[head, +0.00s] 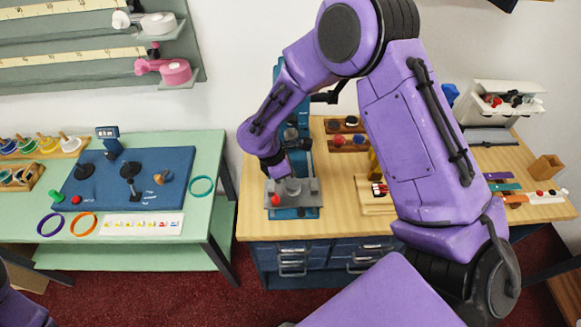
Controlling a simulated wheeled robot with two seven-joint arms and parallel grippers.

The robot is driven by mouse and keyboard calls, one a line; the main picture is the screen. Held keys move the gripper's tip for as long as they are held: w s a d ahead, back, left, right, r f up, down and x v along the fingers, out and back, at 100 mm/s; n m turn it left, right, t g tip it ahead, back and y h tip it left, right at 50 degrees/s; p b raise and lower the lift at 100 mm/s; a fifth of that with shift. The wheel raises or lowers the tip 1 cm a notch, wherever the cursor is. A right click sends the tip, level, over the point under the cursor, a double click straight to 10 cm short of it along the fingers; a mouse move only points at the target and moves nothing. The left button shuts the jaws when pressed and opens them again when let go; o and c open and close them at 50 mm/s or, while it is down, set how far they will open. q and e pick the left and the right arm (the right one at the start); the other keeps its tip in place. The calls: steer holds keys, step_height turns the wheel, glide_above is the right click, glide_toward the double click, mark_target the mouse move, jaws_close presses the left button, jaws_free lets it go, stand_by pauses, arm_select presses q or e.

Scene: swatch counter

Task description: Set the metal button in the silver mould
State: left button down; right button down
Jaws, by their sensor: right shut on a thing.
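My right arm reaches over the wooden counter, and its gripper (280,172) is low at the blue press. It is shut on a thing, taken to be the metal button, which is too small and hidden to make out. A round silver mould (293,187) sits on the grey plate (308,198) of the press, just right of and below the gripper. I cannot tell whether the held thing touches the mould. My left gripper is out of view; only a purple part of my left arm shows at the lower left corner.
A red knob (275,200) stands at the plate's left front. The blue press column (278,70) rises behind the gripper. Dark and red pieces lie on small wooden trays (346,125) behind. A green table (210,150) stands left, across a gap.

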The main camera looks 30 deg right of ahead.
steer(key=shift+p, duration=0.4)
steer(key=shift+f, duration=0.5)
stand_by(0.9)
steer(key=c, duration=0.8)
jaws_free()
steer(key=b+v, duration=0.2)
steer(key=v, duration=0.8)
steer(key=shift+r+b, duration=0.25)
steer(key=shift+b, duration=0.15)
